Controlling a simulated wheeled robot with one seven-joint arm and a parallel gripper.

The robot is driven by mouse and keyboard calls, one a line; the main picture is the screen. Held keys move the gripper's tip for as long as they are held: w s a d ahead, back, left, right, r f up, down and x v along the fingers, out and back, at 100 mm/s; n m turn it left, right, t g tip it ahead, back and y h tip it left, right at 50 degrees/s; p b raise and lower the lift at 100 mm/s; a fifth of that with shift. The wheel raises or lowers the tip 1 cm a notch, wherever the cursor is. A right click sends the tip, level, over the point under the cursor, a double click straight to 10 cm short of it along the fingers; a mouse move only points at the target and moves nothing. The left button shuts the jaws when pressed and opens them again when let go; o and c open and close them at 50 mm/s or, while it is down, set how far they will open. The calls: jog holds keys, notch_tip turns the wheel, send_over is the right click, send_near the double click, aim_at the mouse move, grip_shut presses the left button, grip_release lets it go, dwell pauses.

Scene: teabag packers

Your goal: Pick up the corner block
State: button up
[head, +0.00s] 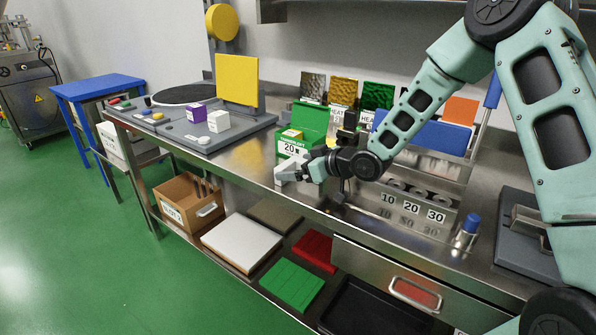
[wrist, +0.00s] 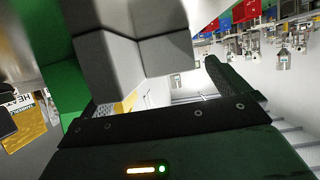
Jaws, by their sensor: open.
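The corner block (head: 286,173) is a light grey angled piece at the front edge of the steel bench in the head view. In the wrist view the corner block (wrist: 130,45) is large and close, with darker and lighter grey faces meeting. My gripper (head: 308,171) is open just right of the block, its fingertips beside it. In the wrist view one dark finger shows right of the block; the other finger is not clear. I cannot tell whether a finger touches the block.
A green box (head: 312,117) marked 20 stands just behind the block. A slotted holder (head: 420,222) marked 10, 20, 30 is to the right. The shelf below holds several trays.

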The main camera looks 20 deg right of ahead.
jog(key=c, duration=1)
jog(key=shift+c, duration=0.2)
jog(key=shift+r, duration=0.15)
